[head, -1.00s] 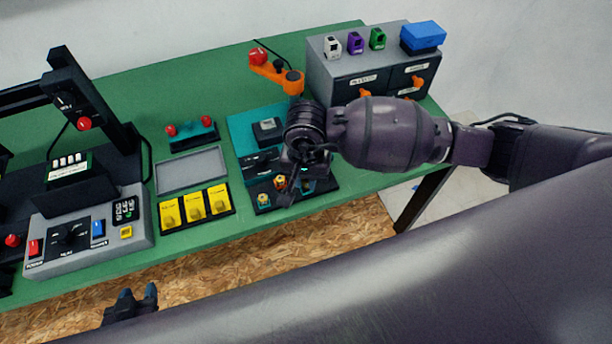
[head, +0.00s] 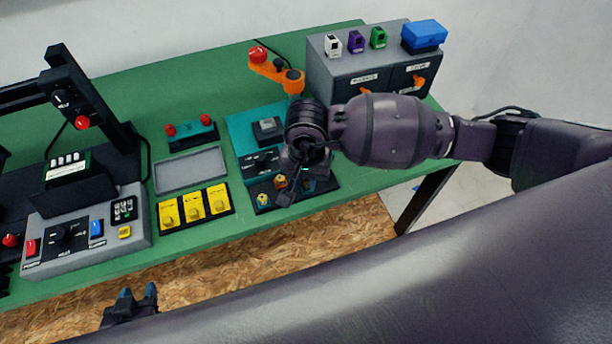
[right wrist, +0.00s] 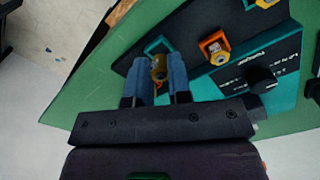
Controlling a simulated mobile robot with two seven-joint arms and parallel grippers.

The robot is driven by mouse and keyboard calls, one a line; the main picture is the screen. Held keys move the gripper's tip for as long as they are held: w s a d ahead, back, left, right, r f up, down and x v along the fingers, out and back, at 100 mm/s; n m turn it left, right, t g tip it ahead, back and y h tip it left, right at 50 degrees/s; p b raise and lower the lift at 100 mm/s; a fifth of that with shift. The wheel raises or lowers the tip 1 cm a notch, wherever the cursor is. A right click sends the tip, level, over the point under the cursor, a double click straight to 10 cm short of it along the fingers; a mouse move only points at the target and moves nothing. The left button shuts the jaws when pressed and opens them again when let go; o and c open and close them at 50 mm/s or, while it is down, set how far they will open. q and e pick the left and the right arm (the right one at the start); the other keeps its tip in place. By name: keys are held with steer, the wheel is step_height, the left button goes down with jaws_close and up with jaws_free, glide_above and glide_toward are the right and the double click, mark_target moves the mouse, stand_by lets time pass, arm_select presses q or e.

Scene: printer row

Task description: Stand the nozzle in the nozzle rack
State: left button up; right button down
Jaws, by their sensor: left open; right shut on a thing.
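My right gripper (right wrist: 159,82) is shut on a small brass nozzle (right wrist: 159,67), held between its blue fingertips. The nozzle is over a teal-edged place on the dark nozzle rack (right wrist: 190,22); I cannot tell whether it is above that place or in it. Beside it an orange-edged place (right wrist: 213,47) holds another nozzle, and one more nozzle (right wrist: 265,3) shows at the top edge. In the head view the rack (head: 322,186) is partly hidden by my right gripper (head: 288,196). My left gripper (head: 137,294) is open and empty at the lower left, in front of the table.
Left of the rack are yellow blocks (head: 194,206) and a grey tray (head: 190,170). Behind it are a teal panel (head: 240,130) and an orange arm (head: 275,70). A grey drawer cabinet (head: 340,66) stands at back right. A control box (head: 75,245) is far left.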

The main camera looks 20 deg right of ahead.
steer(key=shift+f, duration=0.2)
stand_by(0.6)
steer(key=shift+f+b, duration=0.7)
steer(key=shift+b, duration=0.05)
steer(key=c, duration=1.1)
jaws_free()
steer(key=shift+o, duration=0.6)
steer(key=shift+r, duration=0.15)
step_height(320, 180, up, 11)
steer(key=shift+f, duration=0.15)
